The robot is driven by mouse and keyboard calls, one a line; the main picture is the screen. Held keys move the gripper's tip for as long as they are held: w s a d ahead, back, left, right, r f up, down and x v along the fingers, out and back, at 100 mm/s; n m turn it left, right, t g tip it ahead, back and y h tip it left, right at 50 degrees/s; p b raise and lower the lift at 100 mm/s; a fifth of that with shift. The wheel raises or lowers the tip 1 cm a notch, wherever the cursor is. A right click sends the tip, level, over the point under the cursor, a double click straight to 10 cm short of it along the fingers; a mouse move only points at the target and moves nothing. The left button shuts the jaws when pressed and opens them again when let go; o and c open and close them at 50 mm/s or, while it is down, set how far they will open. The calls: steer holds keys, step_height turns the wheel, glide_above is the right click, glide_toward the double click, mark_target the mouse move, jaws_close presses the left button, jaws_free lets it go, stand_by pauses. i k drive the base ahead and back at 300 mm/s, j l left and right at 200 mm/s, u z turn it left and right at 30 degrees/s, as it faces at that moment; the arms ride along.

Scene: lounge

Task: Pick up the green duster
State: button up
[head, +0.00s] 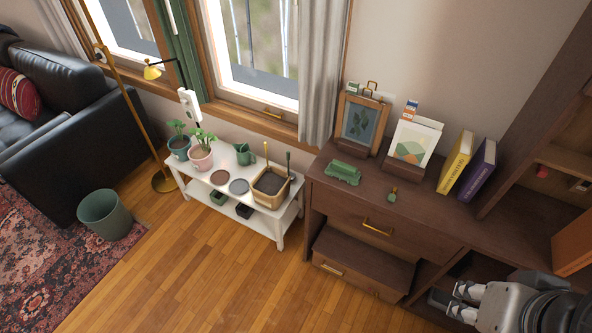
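A green, oblong, ridged object (343,172) lies on top of the dark wooden cabinet, near its left end. It looks like the green duster, but it is too small to be sure. Nothing touches it from above. My gripper (447,300) is at the bottom right, low in front of the cabinet and well away from the green object. Its grey fingers point left. They are small and partly dark against the cabinet, so I cannot tell how far apart they are. I see nothing clearly held.
The cabinet top (335,198) also bears a framed leaf picture (361,122), a card holder (409,152), a small green item (393,194) and upright books (457,162). A drawer (363,262) stands out low. A white plant bench (228,207) is left.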

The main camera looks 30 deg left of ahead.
mark_target(342, 170)
steer(key=u, duration=0.8)
steer(key=z, duration=1.65)
steer(key=u, duration=1.65)
steer(key=i+j+z, duration=0.1)
steer(key=i, duration=0.35)
steer(key=i+j, duration=0.2)
steer(key=i, duration=0.25)
steer(key=i+j+z, duration=0.15)
steer(key=i, duration=0.3)
